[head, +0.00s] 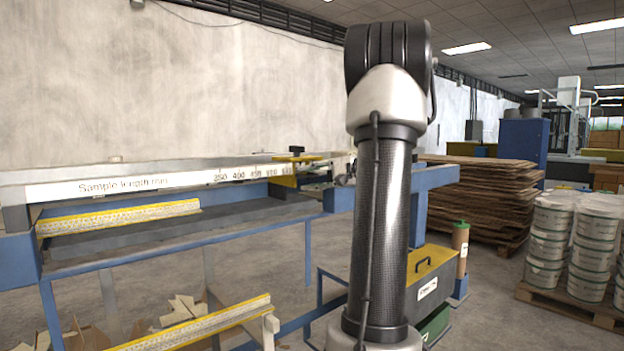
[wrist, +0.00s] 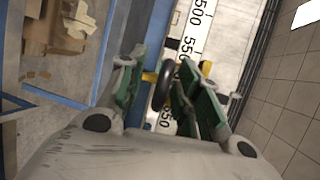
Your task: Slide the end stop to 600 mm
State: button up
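The yellow end stop (head: 284,181) with its black knob (head: 296,150) sits near the right end of the white length scale (head: 130,185) in the head view. In the wrist view the knob (wrist: 163,86) stands between the green fingers of my gripper (wrist: 160,75). The fingers are apart, and a gap with yellow of the stop shows left of the knob. The right finger is close to the knob; I cannot tell if it touches. The scale (wrist: 197,30) reads 500 and 550 beyond the knob and 650 on the near side. The 600 mark is hidden.
The blue bench frame (head: 180,250) carries the scale rail. A yellow-edged strip (head: 120,217) lies below it. Stacked brown sheets (head: 480,195) and white buckets (head: 597,220) stand at the right. Cardboard scraps (wrist: 60,30) lie on the floor.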

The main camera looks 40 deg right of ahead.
jog(key=v, duration=1.2)
